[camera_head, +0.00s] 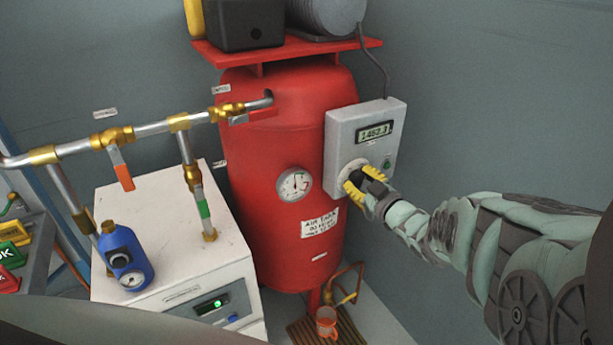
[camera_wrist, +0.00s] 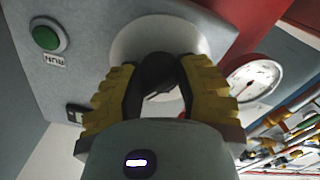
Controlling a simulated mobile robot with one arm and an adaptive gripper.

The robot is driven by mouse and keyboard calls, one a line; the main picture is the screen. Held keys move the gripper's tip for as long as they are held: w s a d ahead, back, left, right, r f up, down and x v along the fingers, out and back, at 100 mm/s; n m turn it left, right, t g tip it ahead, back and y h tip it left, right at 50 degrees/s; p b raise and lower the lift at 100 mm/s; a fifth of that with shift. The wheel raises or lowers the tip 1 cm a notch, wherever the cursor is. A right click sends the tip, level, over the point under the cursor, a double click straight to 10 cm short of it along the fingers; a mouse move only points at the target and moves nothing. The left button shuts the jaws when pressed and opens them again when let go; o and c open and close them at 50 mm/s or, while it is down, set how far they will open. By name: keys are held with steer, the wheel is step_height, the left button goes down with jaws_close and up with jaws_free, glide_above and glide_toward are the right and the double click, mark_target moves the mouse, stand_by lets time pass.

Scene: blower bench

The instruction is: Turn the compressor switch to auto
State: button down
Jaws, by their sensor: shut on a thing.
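The compressor's grey control box (camera_head: 343,133) is mounted beside the red air tank (camera_head: 290,140). It has a digital display (camera_head: 374,132) and a round pale switch plate (camera_head: 349,169) at its lower part. My gripper (camera_head: 364,181) is at this plate, its yellow-padded fingers around the dark switch knob. In the wrist view my gripper (camera_wrist: 162,75) is shut on the black knob (camera_wrist: 160,72), in front of the pale round plate (camera_wrist: 128,43). The fingers hide most of the knob and any position labels, so I cannot tell its setting.
A green button (camera_wrist: 46,38) marked RUN sits near the plate on the box. A pressure gauge (camera_head: 294,185) is on the tank. Pipes with valves (camera_head: 150,130) and a white dryer cabinet (camera_head: 165,225) stand at left.

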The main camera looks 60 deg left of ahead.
steer(key=c, duration=0.5)
jaws_free()
steer(key=shift+c, duration=0.2)
steer(key=shift+d, duration=0.15)
steer(key=s+d, duration=0.1)
steer(key=d, duration=1)
steer(key=shift+d, duration=0.3)
stand_by(0.5)
